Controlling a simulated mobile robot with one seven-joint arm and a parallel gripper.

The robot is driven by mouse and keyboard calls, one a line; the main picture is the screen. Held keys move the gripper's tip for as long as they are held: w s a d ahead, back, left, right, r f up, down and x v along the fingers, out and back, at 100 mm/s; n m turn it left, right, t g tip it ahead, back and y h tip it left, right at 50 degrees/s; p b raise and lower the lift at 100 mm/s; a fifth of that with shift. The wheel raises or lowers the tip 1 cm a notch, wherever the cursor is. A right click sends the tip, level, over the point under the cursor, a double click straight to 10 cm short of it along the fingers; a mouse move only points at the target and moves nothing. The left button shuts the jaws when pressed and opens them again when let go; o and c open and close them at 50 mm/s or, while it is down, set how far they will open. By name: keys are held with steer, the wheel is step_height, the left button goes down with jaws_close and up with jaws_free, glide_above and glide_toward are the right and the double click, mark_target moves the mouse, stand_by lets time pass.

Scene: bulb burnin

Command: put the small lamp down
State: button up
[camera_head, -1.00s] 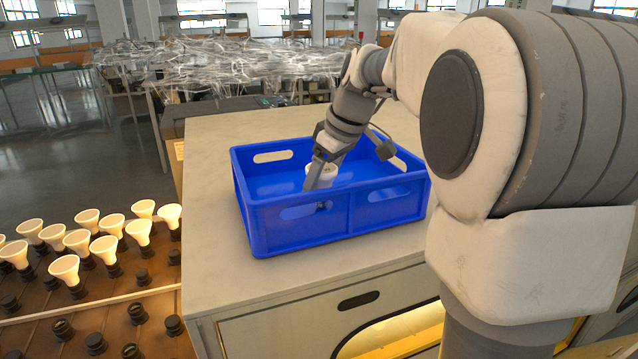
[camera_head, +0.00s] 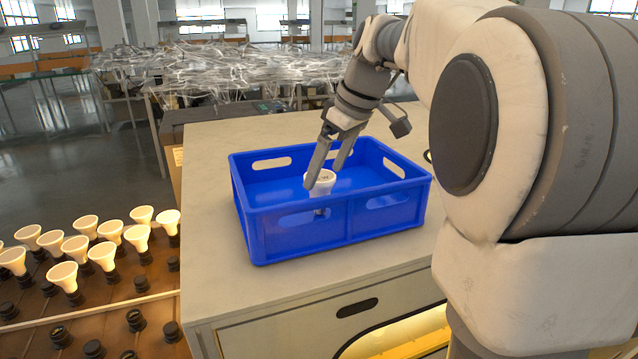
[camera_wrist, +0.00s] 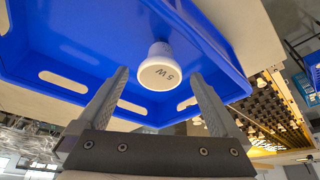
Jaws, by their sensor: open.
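The small lamp (camera_head: 320,182) is white and stands inside the blue crate (camera_head: 300,238), near its front wall. Its lower part is partly hidden by that wall, with a bit showing through the handle slot. In the wrist view the lamp (camera_wrist: 157,70) shows its round face marked "5 W", beyond the fingertips. My gripper (camera_head: 328,168) is above the lamp, tilted down into the crate. In the wrist view my gripper (camera_wrist: 160,82) is open, its two fingers apart on either side of the lamp, with gaps between them and it.
The crate sits on a pale cabinet top (camera_head: 215,150), with bare surface at its left. A rack of lit lamps (camera_head: 75,250) and dark sockets stands lower left. Tangled translucent material (camera_head: 230,68) lies on a table behind. The crate walls surround the lamp.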

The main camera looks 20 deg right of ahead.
steer(key=v, duration=0.6)
steer(key=shift+p, duration=0.3)
